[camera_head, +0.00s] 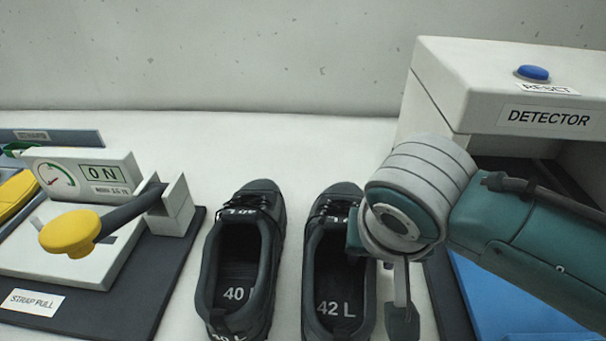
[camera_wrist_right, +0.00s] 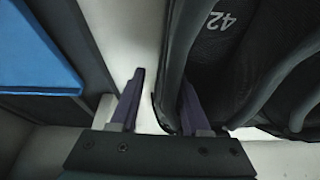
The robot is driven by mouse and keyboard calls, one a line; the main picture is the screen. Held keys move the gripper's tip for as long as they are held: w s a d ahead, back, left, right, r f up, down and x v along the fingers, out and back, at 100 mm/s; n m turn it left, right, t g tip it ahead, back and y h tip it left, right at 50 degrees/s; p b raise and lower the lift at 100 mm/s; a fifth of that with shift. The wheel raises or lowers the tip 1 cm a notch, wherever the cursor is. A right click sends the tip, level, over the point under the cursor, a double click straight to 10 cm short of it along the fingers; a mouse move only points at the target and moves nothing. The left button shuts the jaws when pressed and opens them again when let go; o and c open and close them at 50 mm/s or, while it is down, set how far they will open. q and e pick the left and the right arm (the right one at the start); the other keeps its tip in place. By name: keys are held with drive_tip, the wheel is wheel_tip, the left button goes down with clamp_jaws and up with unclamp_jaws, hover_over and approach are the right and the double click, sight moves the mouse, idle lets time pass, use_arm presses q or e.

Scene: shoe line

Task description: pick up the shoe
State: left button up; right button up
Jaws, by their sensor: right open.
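Two dark shoes stand side by side on the white table. The left one, marked 40 L (camera_head: 265,300), is apart from my gripper. The right one, marked 42 L (camera_head: 312,285), is beside my right gripper (camera_head: 384,305). In the right wrist view, my right gripper (camera_wrist_right: 162,85) is open, pointing down. One finger is outside the 42 L shoe (camera_wrist_right: 225,65); the other appears over its opening, with the near side wall between them. Whether either finger touches the shoe is unclear. My wrist hides part of this shoe in the head view. My left gripper is out of view.
A white detector box (camera_head: 450,85) with a blue reset button (camera_head: 532,72) stands at right, with a blue surface (camera_head: 500,300) below it. A strap-pull device (camera_head: 75,265) with a yellow knob (camera_head: 70,233) stands at left. White table shows behind the shoes.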

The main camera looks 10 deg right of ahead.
clamp_jaws()
idle(1.4)
